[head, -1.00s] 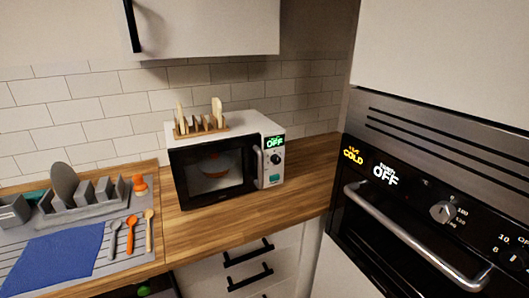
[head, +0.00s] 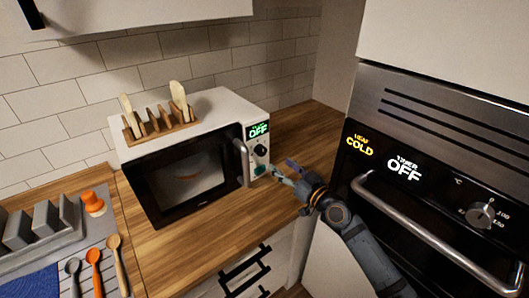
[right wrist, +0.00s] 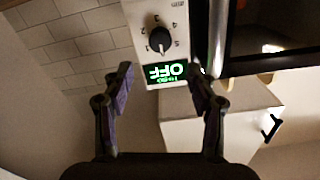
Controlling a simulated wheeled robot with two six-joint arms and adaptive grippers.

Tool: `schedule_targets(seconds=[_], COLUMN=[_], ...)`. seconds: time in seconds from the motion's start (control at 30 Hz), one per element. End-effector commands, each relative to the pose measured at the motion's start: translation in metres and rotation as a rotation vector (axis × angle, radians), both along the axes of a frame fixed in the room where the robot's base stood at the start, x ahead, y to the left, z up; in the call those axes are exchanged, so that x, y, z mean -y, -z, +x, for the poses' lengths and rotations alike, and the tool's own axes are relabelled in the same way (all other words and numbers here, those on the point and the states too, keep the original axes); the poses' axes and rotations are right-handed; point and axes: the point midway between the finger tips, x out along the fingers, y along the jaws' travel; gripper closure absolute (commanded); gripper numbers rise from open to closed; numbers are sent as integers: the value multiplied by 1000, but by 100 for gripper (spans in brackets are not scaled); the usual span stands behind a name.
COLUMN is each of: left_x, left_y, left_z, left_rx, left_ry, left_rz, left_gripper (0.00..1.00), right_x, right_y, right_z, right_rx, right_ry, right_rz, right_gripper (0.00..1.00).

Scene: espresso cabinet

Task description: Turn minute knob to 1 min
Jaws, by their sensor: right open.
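The microwave (head: 190,145) stands on the wooden counter with its door closed. Its round black minute knob (head: 261,150) is on the right panel, below a green display (head: 258,130) reading OFF. In the right wrist view, which is upside down, the knob (right wrist: 160,40) has a scale around it and the lit OFF display (right wrist: 167,72) sits below it. My right gripper (head: 283,168) is just right of and below the knob, apart from it. Its fingers (right wrist: 160,76) are spread and empty. My left gripper is out of view.
Spoons (head: 95,262) and a dish rack (head: 40,230) lie left. A strip of counter (head: 300,130) right of the microwave is clear.

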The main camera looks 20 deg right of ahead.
Motion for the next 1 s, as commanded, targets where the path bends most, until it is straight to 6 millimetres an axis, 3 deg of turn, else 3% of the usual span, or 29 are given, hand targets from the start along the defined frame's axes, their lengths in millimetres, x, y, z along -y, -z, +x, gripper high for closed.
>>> schedule_targets(seconds=[0.17, 0.4, 0.77, 1.0], left_x=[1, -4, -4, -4], left_y=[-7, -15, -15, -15], left_z=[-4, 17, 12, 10], left_rx=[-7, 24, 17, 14], left_ry=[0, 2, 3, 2], left_rz=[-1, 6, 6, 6], left_gripper=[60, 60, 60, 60], right_x=[-15, -27, -30, -29], right_y=[-4, -2, 0, 0], right_z=[38, 73, 80, 80], right_rx=[2, 0, -1, -1], right_ry=[0, 0, -1, -1], right_rz=[9, 4, 1, 1], right_gripper=[42, 42, 42, 75])
